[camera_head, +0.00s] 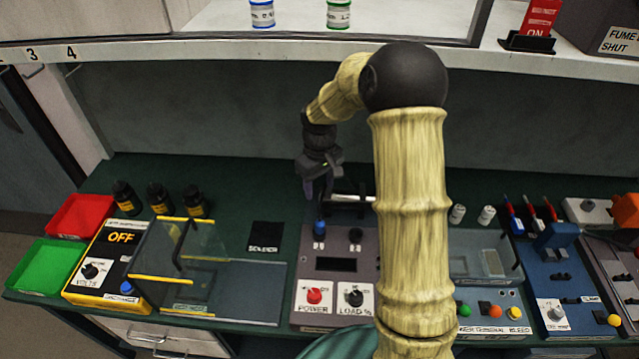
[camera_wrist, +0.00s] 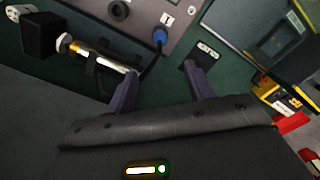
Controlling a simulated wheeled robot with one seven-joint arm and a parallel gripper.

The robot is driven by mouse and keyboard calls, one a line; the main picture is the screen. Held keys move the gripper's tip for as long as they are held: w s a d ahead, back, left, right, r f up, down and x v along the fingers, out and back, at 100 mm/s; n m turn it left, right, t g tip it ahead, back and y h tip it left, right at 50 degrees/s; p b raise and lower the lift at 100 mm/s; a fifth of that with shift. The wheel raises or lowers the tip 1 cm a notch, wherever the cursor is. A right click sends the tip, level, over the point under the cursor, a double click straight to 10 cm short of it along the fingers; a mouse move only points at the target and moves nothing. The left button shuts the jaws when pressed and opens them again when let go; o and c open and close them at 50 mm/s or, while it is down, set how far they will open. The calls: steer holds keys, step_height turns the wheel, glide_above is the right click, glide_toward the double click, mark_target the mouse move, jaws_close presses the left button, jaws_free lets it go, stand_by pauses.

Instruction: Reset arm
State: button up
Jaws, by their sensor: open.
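My arm reaches up and over the bench in the head view, and my gripper (camera_head: 312,188) hangs above the back of the grey power-and-load unit (camera_head: 325,285). In the wrist view my gripper (camera_wrist: 162,82) has its two dark fingers spread apart with nothing between them. A tube with a bright metal or glass body (camera_wrist: 95,52) lies in a dark holder just beyond the left finger, apart from it as far as I can tell. Part of this tube also shows right of my gripper in the head view (camera_head: 352,198). A blue plug (camera_wrist: 159,36) with a dark cable sits on the unit.
A yellow-edged clear shield (camera_head: 190,250), a yellow supply box (camera_head: 98,265), red (camera_head: 80,216) and green (camera_head: 45,266) trays and several dark bottles stand at left. Blue equipment (camera_head: 555,270) stands at right. A shelf edge (camera_head: 250,50) runs above. My arm hides part of the bench.

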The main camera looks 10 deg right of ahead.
stand_by(0.5)
steer(key=s+r+m+t, duration=0.1)
steer(key=s+r+m, duration=0.1)
steer(key=s, duration=0.8)
steer(key=s+r+m+t, duration=0.1)
steer(key=s+r+m, duration=0.2)
steer(key=s, duration=0.8)
steer(key=shift+r+t, duration=0.25)
steer(key=shift+t, duration=0.05)
steer(key=shift+w, duration=0.1)
stand_by(1.4)
steer(key=shift+c, duration=1.8)
